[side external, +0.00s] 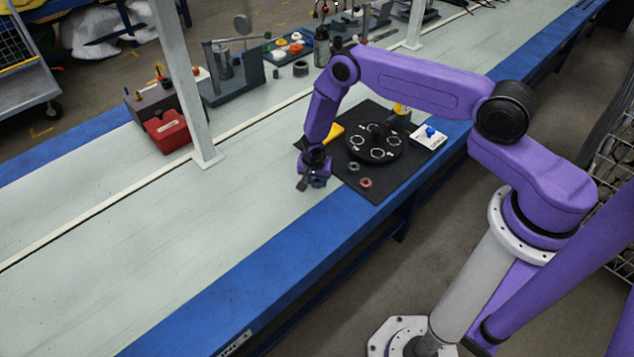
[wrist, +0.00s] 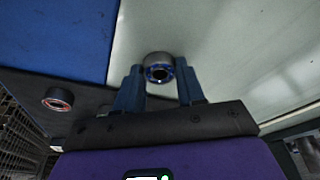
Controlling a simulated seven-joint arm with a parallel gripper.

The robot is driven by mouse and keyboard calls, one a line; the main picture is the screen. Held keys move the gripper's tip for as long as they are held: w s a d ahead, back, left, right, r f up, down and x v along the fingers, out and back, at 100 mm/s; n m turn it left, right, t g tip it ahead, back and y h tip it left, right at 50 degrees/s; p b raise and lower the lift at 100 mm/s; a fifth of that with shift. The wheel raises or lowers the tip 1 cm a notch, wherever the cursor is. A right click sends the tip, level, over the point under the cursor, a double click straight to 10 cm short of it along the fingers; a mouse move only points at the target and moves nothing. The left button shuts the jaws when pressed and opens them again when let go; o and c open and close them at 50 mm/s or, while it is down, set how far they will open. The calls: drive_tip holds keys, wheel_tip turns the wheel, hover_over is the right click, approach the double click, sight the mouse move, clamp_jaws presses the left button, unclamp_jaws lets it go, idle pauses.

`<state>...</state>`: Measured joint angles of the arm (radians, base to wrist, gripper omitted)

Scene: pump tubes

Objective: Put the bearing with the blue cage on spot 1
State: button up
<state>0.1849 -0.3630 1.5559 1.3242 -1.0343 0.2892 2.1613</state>
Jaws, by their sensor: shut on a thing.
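My gripper (side external: 303,184) is shut on the bearing with the blue cage (wrist: 158,62). In the wrist view the bearing sits between the two fingertips (wrist: 160,80), its blue ring facing the camera. In the side view the held bearing is too small to make out. My gripper is just left of the black mat (side external: 388,188), over the bench. A round black plate (side external: 375,155) with white ring-marked spots lies on the mat, to the right of my gripper. The spot numbers are too small to read.
A bearing with a red cage (side external: 365,183) and a greenish one (side external: 354,166) lie on the mat in front of the plate. The red one also shows in the wrist view (wrist: 58,100). A white box with a blue knob (side external: 428,137) stands right of the plate.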

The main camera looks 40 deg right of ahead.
sight(316, 181)
drive_tip(key=shift+r, duration=0.15)
drive_tip(key=shift+r, duration=0.5)
wheel_tip(316, 181, up, 2)
drive_tip(key=shift+r, duration=0.1)
drive_tip(key=s+r, duration=0.9)
drive_tip(key=s, duration=0.5)
drive_tip(key=w+d+n+t+y, duration=0.1)
drive_tip(key=w+d+n, duration=0.55)
drive_tip(key=d, duration=0.85)
drive_tip(key=w+d+n+t+y, duration=0.1)
drive_tip(key=w+d+n, duration=0.2)
drive_tip(key=w+d, duration=1)
drive_tip(key=shift+s+d+f, duration=0.5)
drive_tip(key=shift+s+f, duration=0.05)
drive_tip(key=shift+f, duration=0.85)
drive_tip(key=shift+s+d+f, duration=0.45)
drive_tip(key=shift+s+f, duration=0.05)
drive_tip(key=shift+f, duration=0.85)
drive_tip(key=shift+s+d+f, duration=0.5)
drive_tip(key=shift+s+f, duration=0.05)
drive_tip(key=shift+f, duration=0.85)
